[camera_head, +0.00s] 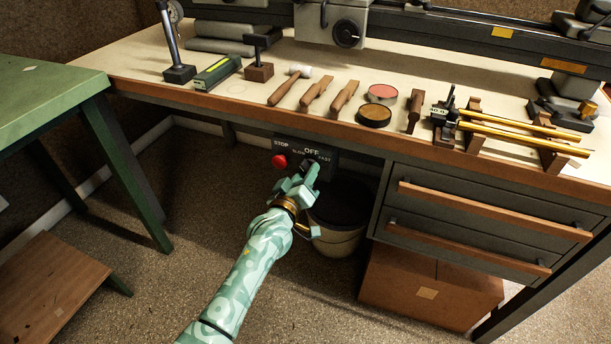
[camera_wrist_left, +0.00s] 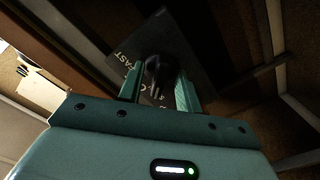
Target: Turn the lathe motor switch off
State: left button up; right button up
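The dark lathe switch panel (camera_head: 326,156) hangs under the bench's front edge, lettered STOP, OFF, SLOW and FAST. A red stop button (camera_head: 279,161) is at its left. My left gripper (camera_head: 305,181) is at the panel, below the lettering, and hides part of it. In the left wrist view the black switch knob (camera_wrist_left: 160,72) sits between the two fingers of my left gripper (camera_wrist_left: 160,88), with the panel (camera_wrist_left: 185,45) behind it. The fingers are close to the knob on both sides; I cannot tell if they press on it. The knob's setting is unclear. My right gripper is not in view.
The wooden bench (camera_head: 130,57) above carries tools, tins and brass tubes. Drawers (camera_head: 480,225) stand to the right, a bin (camera_head: 340,238) just right of my left gripper and a cardboard box (camera_head: 425,290) below the drawers. A green table (camera_head: 45,95) is at left. Floor between is clear.

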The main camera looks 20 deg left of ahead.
pick_arm(q)
grip_shut()
jog(key=shift+m, duration=0.3)
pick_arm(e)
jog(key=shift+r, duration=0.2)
pick_arm(q)
jog(key=shift+f+m+p, duration=0.1)
jog(key=shift+m+p, duration=1.55)
jog(key=shift+m, duration=1.85)
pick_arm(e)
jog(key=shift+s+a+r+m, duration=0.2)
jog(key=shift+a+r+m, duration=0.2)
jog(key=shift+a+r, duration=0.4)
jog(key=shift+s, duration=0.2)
